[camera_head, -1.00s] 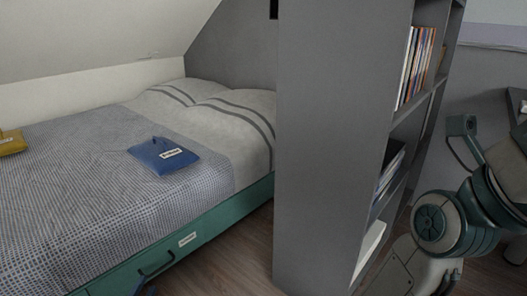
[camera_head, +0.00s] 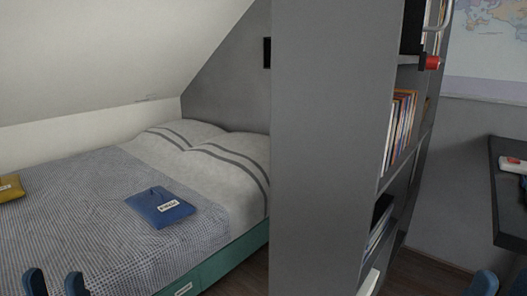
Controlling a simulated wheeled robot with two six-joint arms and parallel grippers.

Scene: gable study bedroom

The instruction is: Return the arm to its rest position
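My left gripper (camera_head: 55,284) shows at the bottom left edge of the head view. Its two blue fingertips stand apart with nothing between them, in front of the bed. My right gripper (camera_head: 502,285) shows at the bottom right edge, cut off by the frame. Its two blue fingertips are also apart, and I see nothing between them. The rest of both arms is out of view.
A tall grey bookshelf (camera_head: 325,150) stands in the middle. A dark desk (camera_head: 508,215) is at the right edge, with floor between it and the shelf.

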